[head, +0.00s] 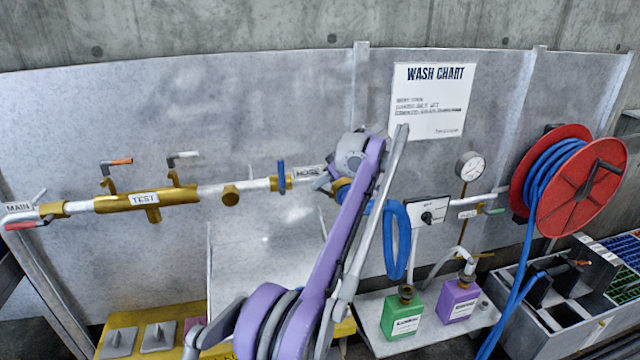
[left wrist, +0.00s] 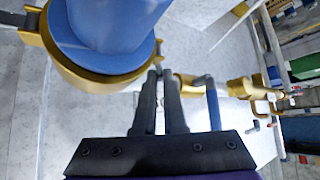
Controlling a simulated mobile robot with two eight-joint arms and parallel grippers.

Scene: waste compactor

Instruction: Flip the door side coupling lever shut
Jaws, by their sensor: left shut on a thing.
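The brass hose coupling (head: 342,188) sits at the right end of the wall pipe, with the blue hose (head: 396,240) running from it. In the left wrist view the coupling is a large brass ring (left wrist: 95,78) around the blue hose end (left wrist: 115,25). A grey lever (left wrist: 12,18) stands off its left lug. My left gripper (left wrist: 160,74) is at the ring's right side, its dark fingers close together on the coupling lever there. The fingers mostly hide that lever. In the head view my purple arm hides the gripping point. My right gripper is not in view.
The pipe carries a blue valve handle (head: 281,177) and TEST section (head: 145,199) left of the coupling. A red hose reel (head: 580,190) and gauge (head: 470,166) are at right. Green (head: 402,313) and purple (head: 459,302) containers stand below on a shelf.

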